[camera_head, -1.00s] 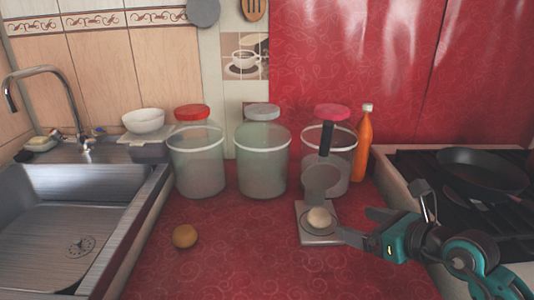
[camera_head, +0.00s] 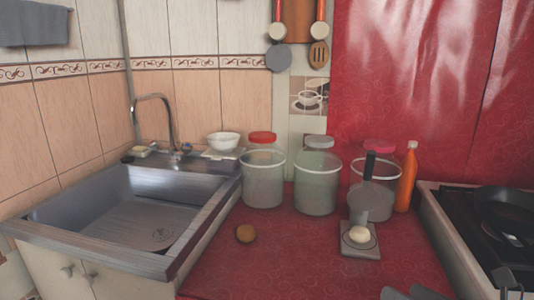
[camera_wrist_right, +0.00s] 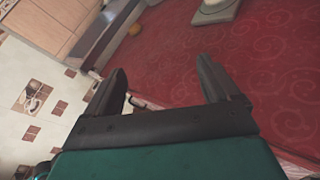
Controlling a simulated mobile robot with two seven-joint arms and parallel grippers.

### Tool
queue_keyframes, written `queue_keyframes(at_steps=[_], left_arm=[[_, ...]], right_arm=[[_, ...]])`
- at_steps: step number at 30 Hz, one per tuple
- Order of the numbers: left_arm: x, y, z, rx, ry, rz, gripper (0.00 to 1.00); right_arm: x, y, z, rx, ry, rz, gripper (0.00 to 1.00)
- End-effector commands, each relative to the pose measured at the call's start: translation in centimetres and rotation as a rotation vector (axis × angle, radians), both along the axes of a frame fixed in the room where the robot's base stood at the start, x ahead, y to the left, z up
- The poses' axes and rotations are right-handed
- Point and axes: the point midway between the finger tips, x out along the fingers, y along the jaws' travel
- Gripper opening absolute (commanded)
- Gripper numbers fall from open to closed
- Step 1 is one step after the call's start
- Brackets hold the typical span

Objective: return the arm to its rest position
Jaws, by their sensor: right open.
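My right gripper (camera_head: 408,292) shows only at the bottom edge of the head view, low at the right front of the red counter. In the right wrist view its two dark fingers (camera_wrist_right: 162,65) are spread apart with nothing between them. It is clear of the scale-like grey plate (camera_head: 361,251) with a pale round item (camera_head: 358,235) on it. The rest of the right arm is mostly cut off by the frame. My left gripper is not in view.
A brown ball (camera_head: 245,233) lies on the red counter (camera_head: 290,265). Several lidded jars, including a red-lidded one (camera_head: 263,180), and an orange bottle (camera_head: 407,180) stand behind. The sink (camera_head: 130,215) is left; the stove with a pan (camera_head: 505,210) is right.

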Motion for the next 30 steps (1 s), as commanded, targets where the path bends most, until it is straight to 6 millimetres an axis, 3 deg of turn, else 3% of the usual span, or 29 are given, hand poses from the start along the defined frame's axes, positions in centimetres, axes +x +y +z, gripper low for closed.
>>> queue_keyframes(at_steps=[5,11,17,21,27,30], left_arm=[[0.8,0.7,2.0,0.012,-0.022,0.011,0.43],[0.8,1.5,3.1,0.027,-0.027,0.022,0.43],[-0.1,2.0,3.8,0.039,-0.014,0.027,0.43],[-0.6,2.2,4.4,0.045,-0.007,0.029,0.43],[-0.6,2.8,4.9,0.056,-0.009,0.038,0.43],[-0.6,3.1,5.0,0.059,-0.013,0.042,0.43]], right_arm=[[-1.1,2.5,1.6,0.508,0.079,-0.046,0.89],[-1.8,2.5,1.1,1.097,0.23,-0.218,0.89],[-3.3,2.0,-3.1,1.637,0.45,-0.507,0.89],[-5.8,3.0,-7.7,1.962,0.644,-0.765,0.89],[-9.9,6.2,-12.8,2.251,0.893,-1.085,0.89],[-11.2,7.4,-14.0,2.317,0.967,-1.174,0.89]])
